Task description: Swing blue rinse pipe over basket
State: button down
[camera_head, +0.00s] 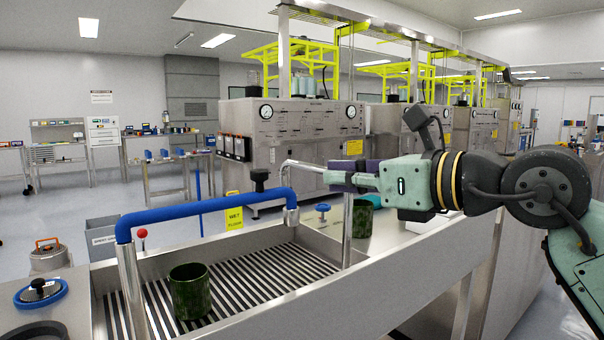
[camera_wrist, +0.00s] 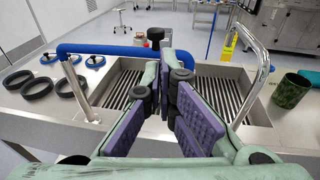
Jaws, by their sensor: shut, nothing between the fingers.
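The blue rinse pipe (camera_head: 205,207) rises from a steel post at the sink's left end and spans the sink's back left, ending in a steel downspout. In the wrist view the blue pipe (camera_wrist: 100,48) runs behind my fingers. A dark green, round basket-like container (camera_head: 190,292) stands on the striped sink grate, in front of the pipe; my fingers hide that spot in the wrist view. My gripper (camera_head: 340,178), with purple pads, is shut and empty, right of the pipe's end and apart from it. In the wrist view its fingertips (camera_wrist: 176,66) point toward the sink's back.
A bare chrome spout (camera_head: 348,225) stands close to my gripper and also shows in the wrist view (camera_wrist: 262,75). A second green container (camera_head: 371,200) stands on the right counter. Black rings (camera_wrist: 38,88) and blue-rimmed lids lie on the left counter.

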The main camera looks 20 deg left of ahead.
aim_at(267, 174)
jog(key=p+x, duration=0.5)
jog(key=x, duration=0.8)
jog(key=shift+a, duration=0.15)
jog(key=shift+w+f, duration=0.1)
